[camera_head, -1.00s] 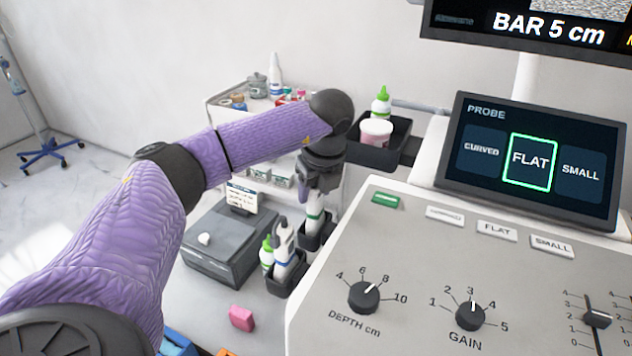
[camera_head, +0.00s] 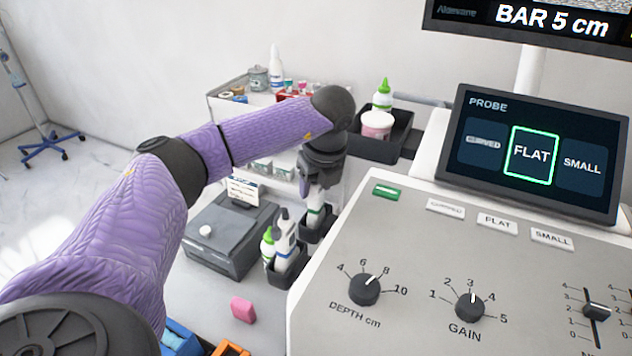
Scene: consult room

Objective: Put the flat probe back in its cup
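My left gripper (camera_head: 314,187) points down at the side of the console, at the top of a white probe with a green band (camera_head: 315,216). This probe stands in or just over a black cup (camera_head: 313,236); the cup's front wall hides its lower end. The fingers are small and dark, so I cannot tell whether they close on the probe. I cannot read which probe this is. The console screen (camera_head: 533,153) has FLAT outlined in green. My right gripper is out of view.
A grey box (camera_head: 228,240) and a pink block (camera_head: 243,309) lie to the left. A black tray (camera_head: 376,151) holds a pink-and-white tub (camera_head: 377,124) and another bottle (camera_head: 382,94). The console (camera_head: 420,270) fills the right.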

